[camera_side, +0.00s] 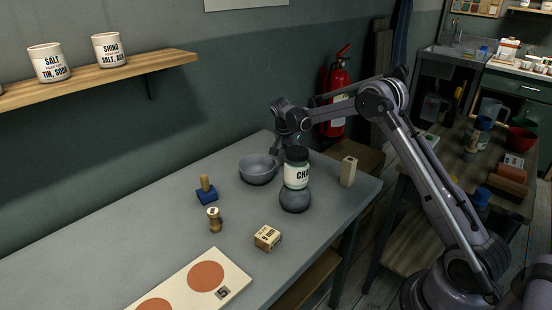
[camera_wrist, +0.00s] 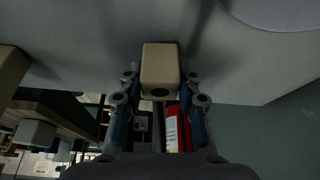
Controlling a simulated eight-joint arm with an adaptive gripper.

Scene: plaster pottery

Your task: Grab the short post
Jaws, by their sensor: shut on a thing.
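The short post (camera_wrist: 160,68) is a pale beige block with rounded edges and a dark round hole in its near end. In the wrist view it sits between the two fingers of my gripper (camera_wrist: 160,82), which is shut on it. In the side view my gripper (camera_side: 282,148) is low over the back of the table, behind the jar and next to the grey bowl. The post is not clearly visible there, and I cannot tell whether it touches the table. A taller pale post (camera_side: 348,171) stands upright to the right.
A blue stamp (camera_side: 207,195), a wooden piece (camera_side: 214,220) and a small box (camera_side: 268,238) stand nearer the front.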

